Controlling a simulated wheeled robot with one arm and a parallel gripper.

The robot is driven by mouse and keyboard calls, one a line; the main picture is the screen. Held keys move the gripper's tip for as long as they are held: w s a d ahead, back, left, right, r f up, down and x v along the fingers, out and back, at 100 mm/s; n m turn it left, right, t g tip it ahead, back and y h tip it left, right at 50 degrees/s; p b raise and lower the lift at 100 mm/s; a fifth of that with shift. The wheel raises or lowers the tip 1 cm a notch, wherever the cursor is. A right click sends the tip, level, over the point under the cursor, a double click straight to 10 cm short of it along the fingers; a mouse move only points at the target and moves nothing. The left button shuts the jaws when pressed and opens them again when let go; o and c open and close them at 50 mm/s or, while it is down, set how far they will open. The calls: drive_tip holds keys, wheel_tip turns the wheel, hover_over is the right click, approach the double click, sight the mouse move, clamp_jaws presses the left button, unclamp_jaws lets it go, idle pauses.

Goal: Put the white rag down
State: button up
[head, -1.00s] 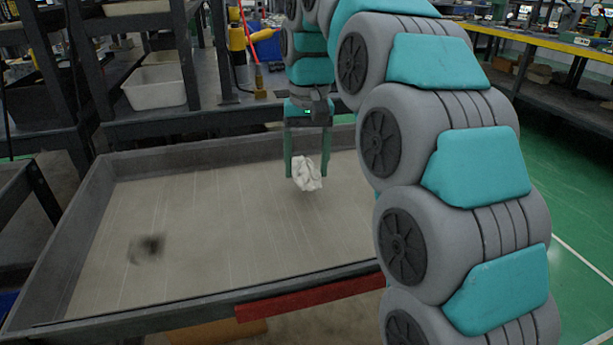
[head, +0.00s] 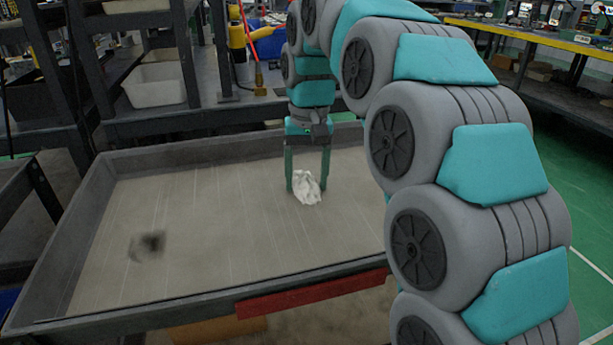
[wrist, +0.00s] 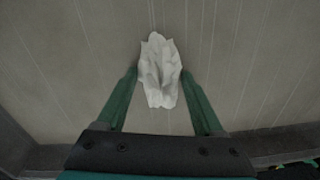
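The white rag (head: 307,188) is a crumpled, pale cloth low over the grey tray (head: 210,220), right of its middle. Its lower edge appears to touch the tray floor. My gripper (head: 307,186) points straight down, with one green finger on each side of the rag. In the wrist view, the rag (wrist: 160,72) sits between the fingertips (wrist: 160,73), which look to be against its sides, and sticks out past them. The gripper looks shut on the rag. The exact contact is too small to make out.
The tray has raised dark walls and a bare floor around the rag, with a dark blurred mark (head: 147,247) at the left. A red strip (head: 312,294) runs along the front edge. Behind stands a shelf with a white bin (head: 155,85) and a yellow device (head: 237,38).

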sight(307, 173)
drive_tip(key=o, duration=0.4)
drive_tip(key=shift+f, duration=0.45)
drive_tip(key=shift+r, duration=0.15)
drive_tip(key=shift+w+d+r, duration=0.1)
drive_tip(key=shift+r, duration=0.4)
wheel_tip(307, 173, up, 8)
drive_tip(key=shift+f+p, duration=0.25)
drive_tip(key=shift+p, duration=1)
drive_tip(key=shift+f, duration=0.1)
